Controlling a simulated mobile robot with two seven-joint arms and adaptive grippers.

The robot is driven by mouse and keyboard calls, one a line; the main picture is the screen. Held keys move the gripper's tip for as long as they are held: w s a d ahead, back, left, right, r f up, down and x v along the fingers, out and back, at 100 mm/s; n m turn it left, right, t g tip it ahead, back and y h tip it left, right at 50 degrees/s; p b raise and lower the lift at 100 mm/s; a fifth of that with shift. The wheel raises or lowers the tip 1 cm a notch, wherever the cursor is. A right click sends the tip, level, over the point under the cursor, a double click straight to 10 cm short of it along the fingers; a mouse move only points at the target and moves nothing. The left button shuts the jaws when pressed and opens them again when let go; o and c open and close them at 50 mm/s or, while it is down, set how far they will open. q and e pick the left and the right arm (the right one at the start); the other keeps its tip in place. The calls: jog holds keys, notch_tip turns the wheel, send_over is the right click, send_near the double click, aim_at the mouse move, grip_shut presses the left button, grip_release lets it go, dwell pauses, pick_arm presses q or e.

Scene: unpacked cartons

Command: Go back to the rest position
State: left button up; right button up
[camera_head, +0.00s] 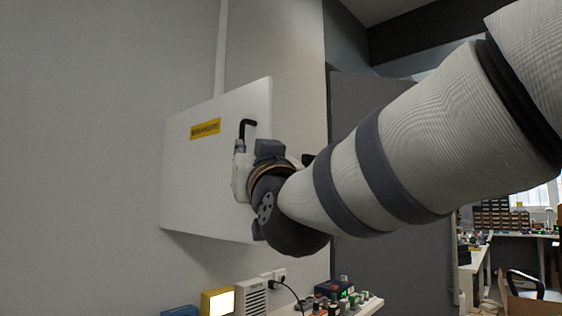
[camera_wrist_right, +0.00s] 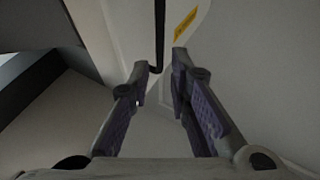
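My right arm comes in from the right in the head view. Its gripper (camera_head: 241,165) is at the front of a white wall cabinet (camera_head: 205,175), just below the black handle (camera_head: 246,124). In the right wrist view the two fingers (camera_wrist_right: 161,66) are apart, with a clear gap. The black handle (camera_wrist_right: 158,35) lines up with this gap, and its lower end is near the fingertips. I see no finger touching it. The cabinet has a yellow label (camera_head: 205,129), also in the wrist view (camera_wrist_right: 186,24). My left gripper is out of view.
Below the cabinet, a shelf (camera_head: 369,306) holds small electronic parts, a blue box (camera_head: 334,288) and a plugged-in cable. A yellow box with a lit face (camera_head: 218,302) and a white vented box (camera_head: 251,297) are beside it. Benches and a carton (camera_head: 527,301) stand at the far right.

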jog(key=shift+v, duration=1.55)
